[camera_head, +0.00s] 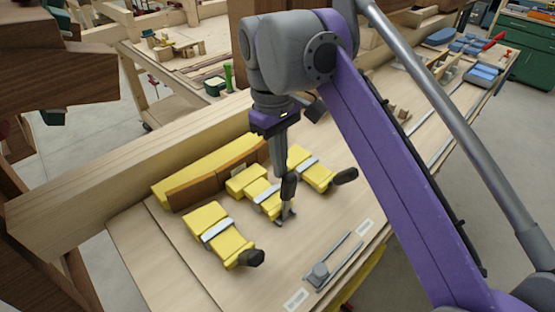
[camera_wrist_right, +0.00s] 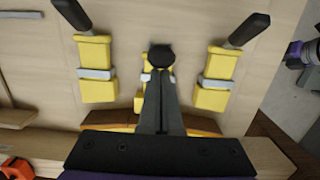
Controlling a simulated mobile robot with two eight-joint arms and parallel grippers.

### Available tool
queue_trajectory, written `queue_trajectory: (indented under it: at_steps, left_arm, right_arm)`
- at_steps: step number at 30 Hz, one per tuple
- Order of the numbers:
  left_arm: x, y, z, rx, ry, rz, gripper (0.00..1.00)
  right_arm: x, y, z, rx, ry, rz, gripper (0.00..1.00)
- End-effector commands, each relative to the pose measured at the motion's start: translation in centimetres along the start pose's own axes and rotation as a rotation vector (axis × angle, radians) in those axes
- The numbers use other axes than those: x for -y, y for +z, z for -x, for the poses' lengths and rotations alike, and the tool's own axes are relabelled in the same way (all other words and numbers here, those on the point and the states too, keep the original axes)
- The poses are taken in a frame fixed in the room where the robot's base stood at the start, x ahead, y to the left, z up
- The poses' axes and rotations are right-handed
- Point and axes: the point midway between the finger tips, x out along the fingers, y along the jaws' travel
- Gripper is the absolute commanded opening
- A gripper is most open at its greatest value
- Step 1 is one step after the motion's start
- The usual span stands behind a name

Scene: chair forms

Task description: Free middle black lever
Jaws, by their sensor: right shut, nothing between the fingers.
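Three yellow toggle clamps with metal bands and black levers sit in a row on the wooden board. The middle black lever (camera_head: 289,187) stands upright over the middle yellow clamp (camera_head: 262,195). In the wrist view, its dark round end (camera_wrist_right: 160,57) shows just beyond my fingertips. The left clamp's black lever (camera_head: 251,258) and the right clamp's black lever (camera_head: 344,176) lie low, pointing toward the front. My right gripper (camera_head: 279,172) points down at the middle lever, shut and empty. I cannot tell whether it touches the lever. My left gripper is not in view.
A brown curved wooden piece (camera_head: 205,185) lies against a yellow block behind the clamps. A grey metal latch (camera_head: 322,271) lies on the board at the front. A thick wooden beam (camera_head: 130,160) borders the back. Bare board lies between the clamps and the latch.

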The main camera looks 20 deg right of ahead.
Motion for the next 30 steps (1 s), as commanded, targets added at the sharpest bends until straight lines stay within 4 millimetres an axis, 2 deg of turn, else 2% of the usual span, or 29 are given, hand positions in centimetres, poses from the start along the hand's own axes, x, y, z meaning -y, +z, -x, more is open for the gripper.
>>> queue_trajectory:
  at_steps: [13,27,30]
  left_arm:
    - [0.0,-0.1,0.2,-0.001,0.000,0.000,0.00]
    - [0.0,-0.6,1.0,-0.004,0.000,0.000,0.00]
    - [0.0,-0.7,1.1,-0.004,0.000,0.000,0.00]
  right_arm:
    - [0.0,1.7,-0.1,-0.094,0.000,-0.003,0.00]
    - [0.0,6.3,-1.4,-0.379,0.001,-0.006,0.00]
    - [0.0,6.9,-1.7,-0.374,0.001,-0.003,0.00]
